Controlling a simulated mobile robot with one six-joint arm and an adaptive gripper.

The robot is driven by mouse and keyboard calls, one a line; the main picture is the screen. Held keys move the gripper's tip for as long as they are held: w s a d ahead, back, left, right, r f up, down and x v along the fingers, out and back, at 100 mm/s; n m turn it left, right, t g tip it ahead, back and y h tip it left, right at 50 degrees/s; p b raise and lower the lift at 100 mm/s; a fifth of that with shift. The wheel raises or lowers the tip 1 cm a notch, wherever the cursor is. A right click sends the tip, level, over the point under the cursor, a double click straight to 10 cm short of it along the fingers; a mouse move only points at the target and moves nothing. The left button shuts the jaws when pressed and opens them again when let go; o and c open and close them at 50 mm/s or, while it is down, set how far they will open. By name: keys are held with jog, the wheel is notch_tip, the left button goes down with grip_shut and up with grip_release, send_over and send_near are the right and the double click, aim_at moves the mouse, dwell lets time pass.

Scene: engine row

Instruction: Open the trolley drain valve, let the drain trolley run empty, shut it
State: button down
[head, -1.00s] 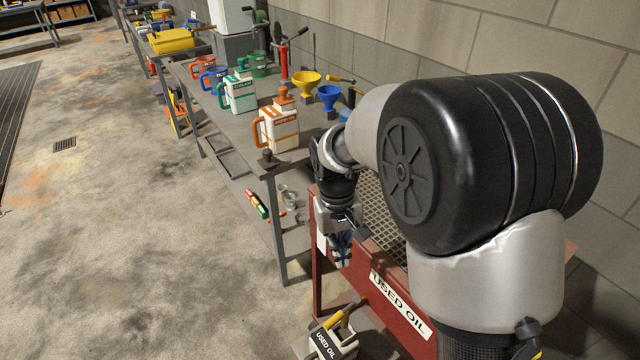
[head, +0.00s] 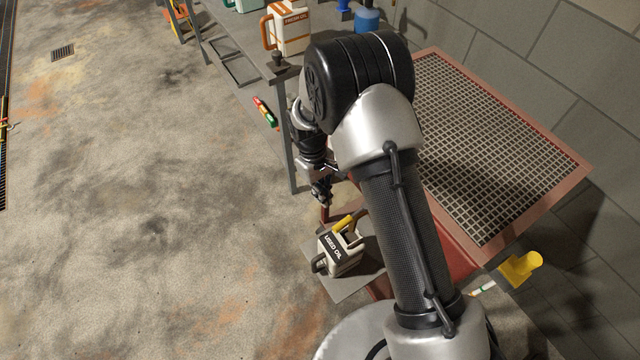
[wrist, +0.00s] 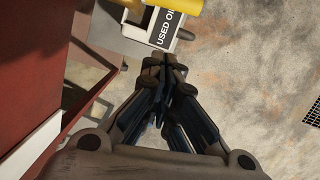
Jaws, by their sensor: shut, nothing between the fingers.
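The red drain trolley (head: 565,172) with its grated top stands under and right of my arm; its red side (wrist: 30,60) fills the left of the wrist view. A yellow lever (head: 343,225), seemingly the drain valve's handle, shows just above a white USED OIL jug (head: 345,262) on a low grey shelf. In the wrist view the yellow part (wrist: 180,5) is cut by the top edge, over the jug's label (wrist: 165,28). My gripper (head: 322,198) is shut and empty, pointing down above and slightly left of the lever. In the wrist view its fingertips (wrist: 163,66) meet just short of the jug. The valve body is hidden.
A workbench (head: 230,50) with a FRESH OIL jug (head: 287,28) stands beyond the trolley. A yellow object (head: 522,267) is at the trolley's right end. A block wall (head: 560,60) bounds the right.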

aim_at(349, 219)
jog(key=shift+s+d+f+b, duration=0.2)
jog(key=shift+s+d+f, duration=0.2)
jog(key=shift+s+d, duration=0.35)
jog(key=shift+s+d+f+b, duration=0.2)
jog(key=shift+s+d+f, duration=0.2)
jog(key=shift+s+d, duration=0.35)
jog(key=shift+s+a, duration=0.1)
jog(key=shift+s, duration=0.05)
jog(key=shift+s+n, duration=0.2)
jog(key=shift+n, duration=0.2)
